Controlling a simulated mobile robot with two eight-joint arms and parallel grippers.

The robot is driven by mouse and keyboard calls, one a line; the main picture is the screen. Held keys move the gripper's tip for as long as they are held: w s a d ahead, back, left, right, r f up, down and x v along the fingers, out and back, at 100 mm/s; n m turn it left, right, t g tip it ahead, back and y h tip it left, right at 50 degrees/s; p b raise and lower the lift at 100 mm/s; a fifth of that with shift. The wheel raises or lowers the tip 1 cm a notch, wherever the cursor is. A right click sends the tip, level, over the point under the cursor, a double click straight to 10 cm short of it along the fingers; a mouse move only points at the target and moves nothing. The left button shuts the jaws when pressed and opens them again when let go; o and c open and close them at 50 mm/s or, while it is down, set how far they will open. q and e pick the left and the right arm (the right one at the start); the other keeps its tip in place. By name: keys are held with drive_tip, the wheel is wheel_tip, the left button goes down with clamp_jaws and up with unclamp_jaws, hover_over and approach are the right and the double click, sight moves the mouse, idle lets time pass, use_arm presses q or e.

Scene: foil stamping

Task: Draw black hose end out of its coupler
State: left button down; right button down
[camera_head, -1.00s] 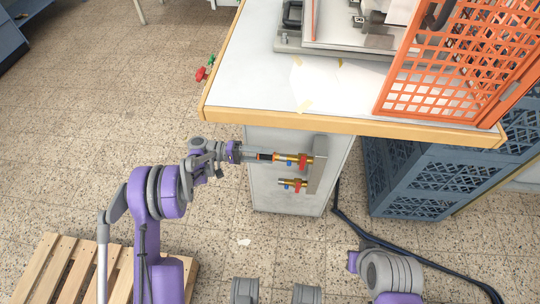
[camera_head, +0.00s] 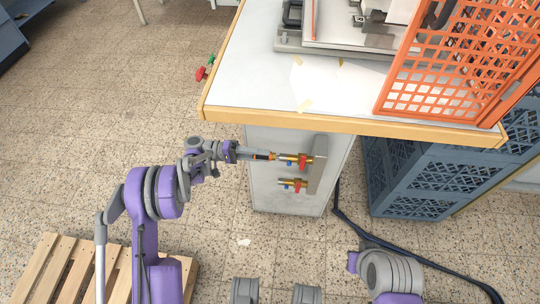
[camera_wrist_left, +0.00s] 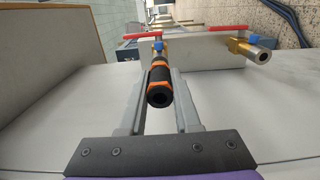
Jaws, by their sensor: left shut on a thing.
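The black hose end (camera_wrist_left: 160,82), with orange bands, lies between the fingers of my left gripper (camera_head: 262,154) in the left wrist view. My left gripper is shut on it. The brass coupler (camera_head: 289,160), with red and blue handles, is just right of the fingertips on a grey plate. In the left wrist view the coupler (camera_wrist_left: 158,51) is directly behind the hose end and partly hidden by it. I cannot tell whether the hose tip is still inside. A second brass coupler (camera_head: 291,184) sits below, with nothing in it. My right gripper is out of view.
The white worktop (camera_head: 255,75) with a wooden edge overhangs the couplers. An orange mesh guard (camera_head: 440,80) stands on it. Blue crates (camera_head: 425,180) are at right, a dark cable (camera_head: 375,238) on the floor. A wooden pallet (camera_head: 50,260) is at lower left. Floor left of the cabinet is clear.

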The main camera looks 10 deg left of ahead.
use_arm(q)
drive_tip(key=shift+a, duration=1.4)
drive_tip(key=shift+a, duration=0.15)
drive_tip(key=a+b, duration=0.1)
drive_tip(key=a, duration=0.5)
drive_tip(key=shift+a+b, duration=0.3)
drive_tip(key=shift+a, duration=0.1)
idle(0.4)
